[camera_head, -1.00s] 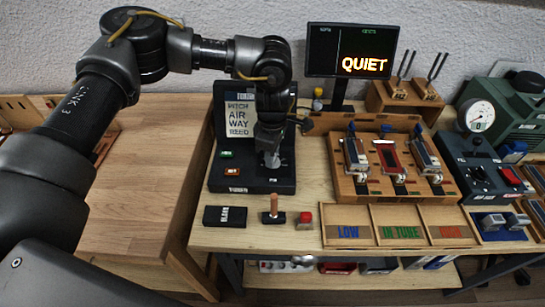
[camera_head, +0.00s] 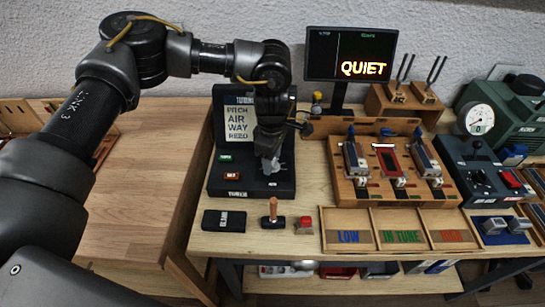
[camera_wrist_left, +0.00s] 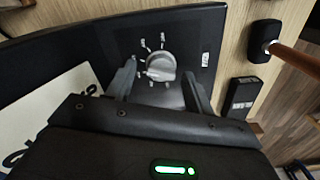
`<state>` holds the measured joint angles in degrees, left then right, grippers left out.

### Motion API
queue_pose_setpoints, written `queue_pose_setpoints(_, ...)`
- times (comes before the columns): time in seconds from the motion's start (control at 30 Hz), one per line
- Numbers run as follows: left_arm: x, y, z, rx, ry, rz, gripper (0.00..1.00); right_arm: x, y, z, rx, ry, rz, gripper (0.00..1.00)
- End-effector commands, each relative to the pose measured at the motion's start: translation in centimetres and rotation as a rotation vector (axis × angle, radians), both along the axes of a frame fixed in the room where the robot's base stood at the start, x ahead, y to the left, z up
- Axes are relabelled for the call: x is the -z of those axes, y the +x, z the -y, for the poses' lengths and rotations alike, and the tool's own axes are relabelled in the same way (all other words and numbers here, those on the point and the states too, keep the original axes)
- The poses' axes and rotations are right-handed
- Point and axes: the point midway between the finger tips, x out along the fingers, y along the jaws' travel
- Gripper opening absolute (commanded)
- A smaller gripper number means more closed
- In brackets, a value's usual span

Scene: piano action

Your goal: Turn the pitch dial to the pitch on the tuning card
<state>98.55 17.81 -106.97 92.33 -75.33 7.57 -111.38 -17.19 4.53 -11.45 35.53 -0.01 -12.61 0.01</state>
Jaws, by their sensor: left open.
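The pitch dial (camera_wrist_left: 160,66) is a round grey knob with a pale pointer bar, set in a black panel with small white marks around it. My left gripper (camera_wrist_left: 160,90) is open, with one finger on each side of the dial; I cannot tell whether they touch it. In the head view my left gripper (camera_head: 269,168) is low over the black tuner box (camera_head: 222,186) and hides the dial. A white card (camera_head: 238,122) reading PITCH, AIR, WAY, REED stands at the back of the box. My right gripper is not in view.
A dark screen (camera_head: 351,52) reads QUIET. A wooden rack (camera_head: 345,190) with several reed pieces stands to the right. Trays marked LOW (camera_head: 347,220) and IN TUNE lie in front. A wooden-handled tool (camera_head: 273,212) and a red-topped block (camera_head: 305,222) stand before the box.

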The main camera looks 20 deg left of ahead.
Motion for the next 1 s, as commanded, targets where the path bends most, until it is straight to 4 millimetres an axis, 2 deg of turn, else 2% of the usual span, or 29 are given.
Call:
queue_pose_setpoints(0.13, -0.4, 0.0, 0.0, 0.000, -0.001, 0.001, 0.53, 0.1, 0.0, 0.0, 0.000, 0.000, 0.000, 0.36)
queue_pose_setpoints(0.23, -1.6, 0.1, 0.0, 0.000, -0.001, 0.004, 0.53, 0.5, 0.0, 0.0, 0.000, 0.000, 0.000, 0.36)
queue_pose_setpoints(0.5, -6.9, 0.1, 0.1, 0.001, -0.001, 0.005, 0.53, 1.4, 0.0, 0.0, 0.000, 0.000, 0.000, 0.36)
queue_pose_setpoints(0.7, -9.9, 0.1, 0.0, 0.001, 0.001, 0.003, 0.53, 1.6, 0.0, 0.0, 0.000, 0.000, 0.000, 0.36)
queue_pose_setpoints(1.0, -10.8, 0.0, 0.0, 0.001, 0.000, 0.000, 0.53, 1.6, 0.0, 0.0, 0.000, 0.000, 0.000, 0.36)
